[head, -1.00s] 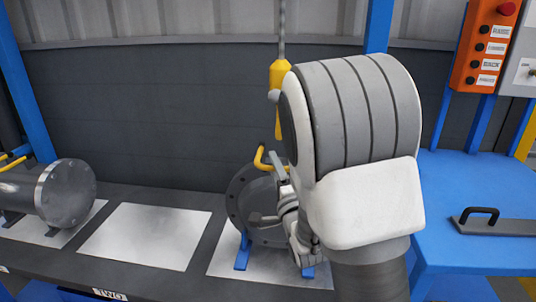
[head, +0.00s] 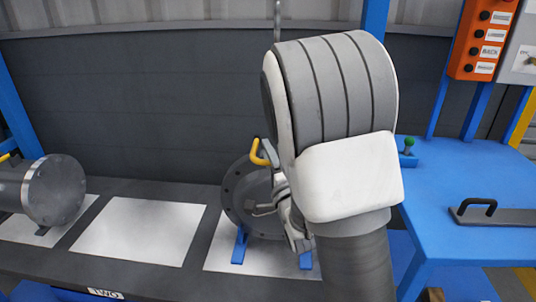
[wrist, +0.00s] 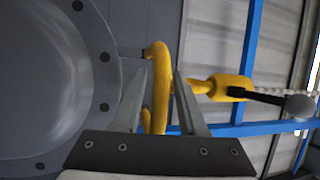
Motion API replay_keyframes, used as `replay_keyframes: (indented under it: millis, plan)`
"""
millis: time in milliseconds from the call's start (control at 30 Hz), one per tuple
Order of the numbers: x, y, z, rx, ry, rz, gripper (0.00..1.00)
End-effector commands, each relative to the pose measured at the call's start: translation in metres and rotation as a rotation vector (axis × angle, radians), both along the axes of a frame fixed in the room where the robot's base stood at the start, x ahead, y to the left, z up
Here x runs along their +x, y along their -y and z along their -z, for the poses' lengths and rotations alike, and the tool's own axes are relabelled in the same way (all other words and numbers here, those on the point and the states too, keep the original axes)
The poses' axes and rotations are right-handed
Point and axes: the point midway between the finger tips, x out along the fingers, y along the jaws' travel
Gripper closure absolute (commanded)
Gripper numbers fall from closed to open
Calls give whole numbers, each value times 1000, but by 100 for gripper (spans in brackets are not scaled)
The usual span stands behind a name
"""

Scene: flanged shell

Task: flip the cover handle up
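The grey round cover (head: 236,195) with bolt holes around its rim stands upright on blue supports, partly hidden by my arm. Its yellow handle (head: 258,153) shows at the upper edge of the cover. In the wrist view the cover (wrist: 60,80) fills the left side, and the yellow handle (wrist: 157,75) passes between the two fingers of my gripper (wrist: 160,90). The fingers are apart, with gaps visible beside the handle. In the head view my gripper (head: 267,182) is beside the cover face, mostly hidden by my wrist.
A yellow hoist block (wrist: 230,88) hangs on a chain close behind the handle. Another flanged shell (head: 52,190) lies at left. A bare white plate (head: 140,232) is between. At right are a blue table (head: 465,180) with a black-handled bar (head: 490,213) and an orange button panel (head: 482,40).

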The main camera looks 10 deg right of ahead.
Motion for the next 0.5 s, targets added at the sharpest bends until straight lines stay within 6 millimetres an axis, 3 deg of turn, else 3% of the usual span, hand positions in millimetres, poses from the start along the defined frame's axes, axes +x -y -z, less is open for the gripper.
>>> replay_keyframes:
  millis: [33,200,500]
  plan:
    - [0,0,0,0,0,0,70]
    - [0,0,0,0,0,0,100]
    - [0,0,0,0,1,0,100]
